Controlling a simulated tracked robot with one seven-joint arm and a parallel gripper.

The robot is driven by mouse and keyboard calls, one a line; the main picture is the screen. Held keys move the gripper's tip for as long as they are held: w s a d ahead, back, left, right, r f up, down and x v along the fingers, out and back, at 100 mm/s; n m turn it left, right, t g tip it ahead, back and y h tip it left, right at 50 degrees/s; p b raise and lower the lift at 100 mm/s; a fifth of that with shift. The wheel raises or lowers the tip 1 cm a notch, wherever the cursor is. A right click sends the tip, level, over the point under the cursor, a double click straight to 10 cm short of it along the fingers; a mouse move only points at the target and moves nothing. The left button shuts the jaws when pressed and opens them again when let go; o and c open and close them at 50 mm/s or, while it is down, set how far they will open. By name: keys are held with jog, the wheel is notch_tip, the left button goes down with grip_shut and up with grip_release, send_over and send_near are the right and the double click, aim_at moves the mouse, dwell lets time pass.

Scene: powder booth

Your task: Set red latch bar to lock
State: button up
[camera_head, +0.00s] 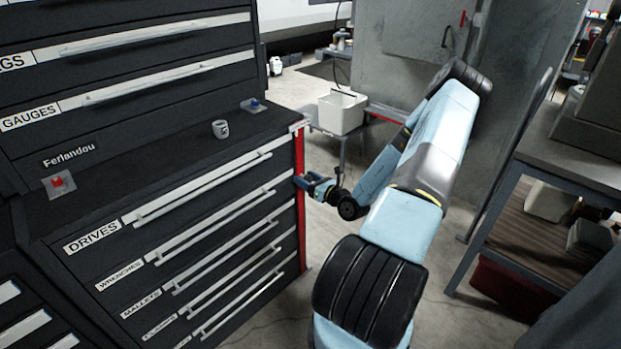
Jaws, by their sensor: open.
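The red latch bar (301,238) is a tall, narrow upright strip on the right front edge of the dark drawer cabinet (85,285). My gripper (303,182) is open and sits at the bar, around its middle height, with its fingers pointing left toward it. The fingers overlap the bar in this view, and I cannot tell whether they touch it or stand on both sides of it. The part of the bar behind the fingers is hidden. No lock marking on the bar is readable.
A white bin (341,111) stands on a stand behind. A shelved bench (575,150) is at the right. Floor between cabinet and bench is partly free.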

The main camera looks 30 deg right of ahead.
jog(key=v, duration=1.3)
jog(key=shift+s, duration=0.25)
jog(key=shift+d, duration=0.1)
jog(key=s+a+r+n+g+y, duration=0.2)
jog(key=a+r+n+g+y, duration=0.5)
jog(key=a+r+n+g, duration=1.05)
jog(key=s+a+r+n+t+h, duration=0.2)
jog(key=s+r+n+h, duration=0.3)
jog(key=s+r+n, duration=0.3)
jog(key=s+a+r+n+t+h, duration=0.3)
jog(key=s+r+n+h, duration=0.3)
jog(key=r, duration=1)
jog(key=shift+s+a+n+t+h, duration=0.35)
jog(key=shift+s+a+n, duration=0.65)
jog(key=shift+n, duration=0.85)
jog(key=shift+d, duration=0.1)
